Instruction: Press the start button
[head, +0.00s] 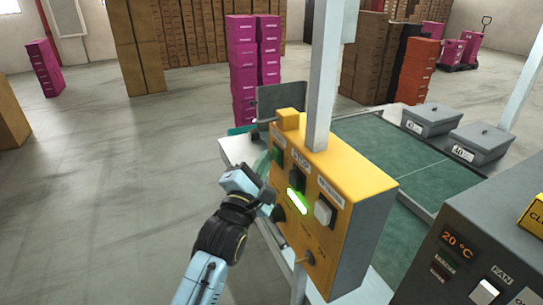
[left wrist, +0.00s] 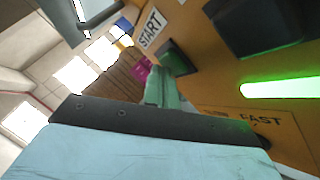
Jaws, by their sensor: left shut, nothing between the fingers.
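The yellow control box (head: 345,175) stands on a post beside the conveyor. Its green start button (head: 277,156) is on the upper left of its face. In the left wrist view the start button (left wrist: 174,57) sits beside the START label. My left gripper (head: 262,166) is shut and empty, with its pale teal fingers at the box's left side by the start button. In the left wrist view its fingertips (left wrist: 164,88) point at the button and overlap its lower edge. I cannot tell whether they touch it. My right gripper is not in view.
A dark button (head: 297,178), a lit green lamp (head: 297,202) and a white button (head: 325,210) are on the same face. A grey panel (head: 470,255) reading 20 °C stands at the right. Grey lidded boxes (head: 432,120) lie beyond the green conveyor (head: 385,150).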

